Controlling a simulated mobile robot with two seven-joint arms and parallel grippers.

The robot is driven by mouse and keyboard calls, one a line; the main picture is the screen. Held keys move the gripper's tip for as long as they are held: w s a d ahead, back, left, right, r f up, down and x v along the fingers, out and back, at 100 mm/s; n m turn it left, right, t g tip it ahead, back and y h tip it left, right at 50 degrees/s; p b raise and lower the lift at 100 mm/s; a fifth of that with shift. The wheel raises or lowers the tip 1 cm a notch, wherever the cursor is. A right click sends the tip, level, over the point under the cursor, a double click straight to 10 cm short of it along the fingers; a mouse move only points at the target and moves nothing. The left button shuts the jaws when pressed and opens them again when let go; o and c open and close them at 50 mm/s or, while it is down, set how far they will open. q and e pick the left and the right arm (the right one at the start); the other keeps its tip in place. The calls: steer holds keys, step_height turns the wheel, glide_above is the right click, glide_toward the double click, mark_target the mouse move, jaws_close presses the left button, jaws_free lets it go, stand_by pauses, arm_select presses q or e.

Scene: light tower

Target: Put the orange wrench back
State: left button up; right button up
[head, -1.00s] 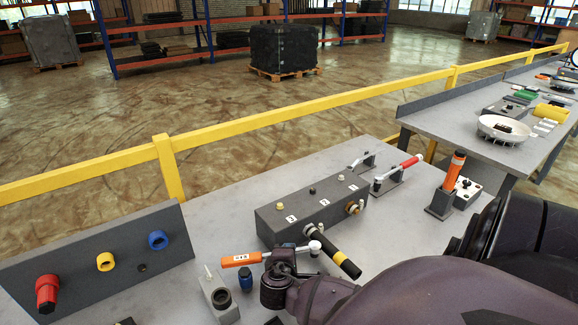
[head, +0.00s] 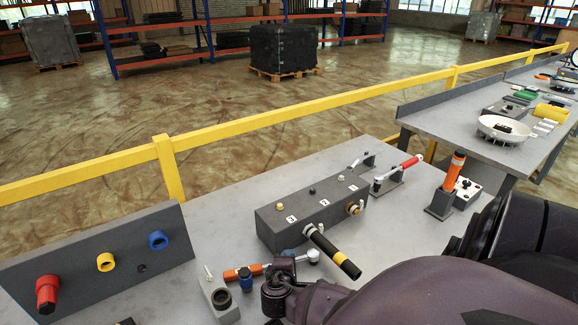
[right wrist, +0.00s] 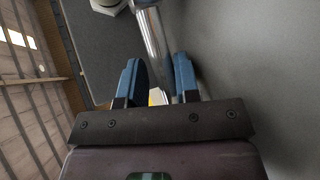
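The orange wrench (head: 243,272) lies across my right gripper (head: 280,270) in the head view. Its orange handle points left and its silver end (head: 313,256) shows on the right. In the right wrist view its bright metal shaft (right wrist: 152,35) runs between the blue fingertips of the right gripper (right wrist: 158,85), which appear shut on it. The handle is just above a small blue-and-black cylinder, and I cannot tell whether they touch. A grey block with a round hole (head: 221,299) stands below the handle. My left gripper is not in view.
A dark box (head: 312,210) with a black-and-yellow handle (head: 335,252) stands just beyond the gripper. A sloped panel (head: 100,262) with red, yellow and blue rings is at left. An orange-topped cylinder (head: 453,172) stands in a holder at right. Bare table lies between panel and box.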

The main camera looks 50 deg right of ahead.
steer(key=shift+r, duration=0.1)
steer(key=shift+a+r, duration=0.1)
steer(key=b+v, duration=0.1)
steer(key=v, duration=1.1)
steer(key=shift+s, duration=0.15)
